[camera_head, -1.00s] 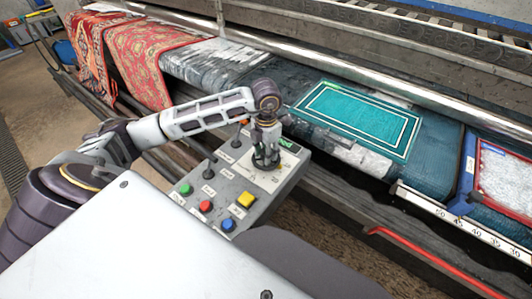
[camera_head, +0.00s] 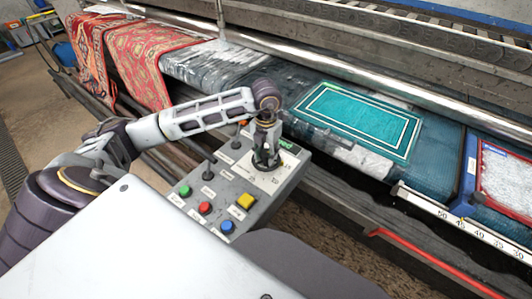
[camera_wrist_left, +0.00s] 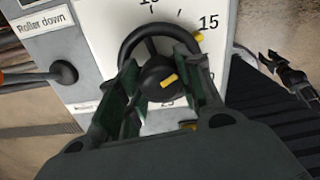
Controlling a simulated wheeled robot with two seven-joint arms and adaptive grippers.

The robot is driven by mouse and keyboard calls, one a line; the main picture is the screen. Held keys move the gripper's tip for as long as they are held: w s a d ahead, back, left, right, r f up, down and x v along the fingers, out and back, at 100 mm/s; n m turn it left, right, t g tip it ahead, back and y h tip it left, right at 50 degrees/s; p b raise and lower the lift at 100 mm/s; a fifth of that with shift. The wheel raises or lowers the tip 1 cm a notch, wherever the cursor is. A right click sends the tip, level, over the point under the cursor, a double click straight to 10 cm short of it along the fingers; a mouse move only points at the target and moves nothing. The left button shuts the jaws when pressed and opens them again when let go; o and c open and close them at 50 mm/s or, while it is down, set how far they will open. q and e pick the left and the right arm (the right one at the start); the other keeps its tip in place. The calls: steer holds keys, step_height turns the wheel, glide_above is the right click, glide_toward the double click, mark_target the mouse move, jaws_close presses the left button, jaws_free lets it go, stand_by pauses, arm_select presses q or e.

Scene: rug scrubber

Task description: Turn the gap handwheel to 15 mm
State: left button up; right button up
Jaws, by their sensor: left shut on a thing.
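The gap handwheel (camera_wrist_left: 148,36) is a black wheel on a pale dial plate of the control box, with a yellow bar on its hub. A yellow mark on the rim sits at the upper right, just beside the printed 15. Printed numbers show at the top, right and bottom of the dial; the bottom one is partly covered. My left gripper (camera_wrist_left: 161,82) is shut on the handwheel, with one finger on each side of the hub. In the head view the gripper (camera_head: 266,160) points down onto the dial and hides most of the wheel.
The control box (camera_head: 222,180) has colored buttons and dark levers, including a Roller down lever (camera_wrist_left: 64,72) beside the wheel. The teal rug (camera_head: 357,118) lies on the belt behind. A dark jointed thing, probably my right gripper, shows at the right of the wrist view (camera_wrist_left: 285,75).

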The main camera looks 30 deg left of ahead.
mark_target(266, 152)
arm_select(q)
steer(key=shift+r, duration=0.1)
steer(key=o, duration=1)
steer(key=shift+o, duration=0.2)
step_height(266, 152, up, 12)
stand_by(0.8)
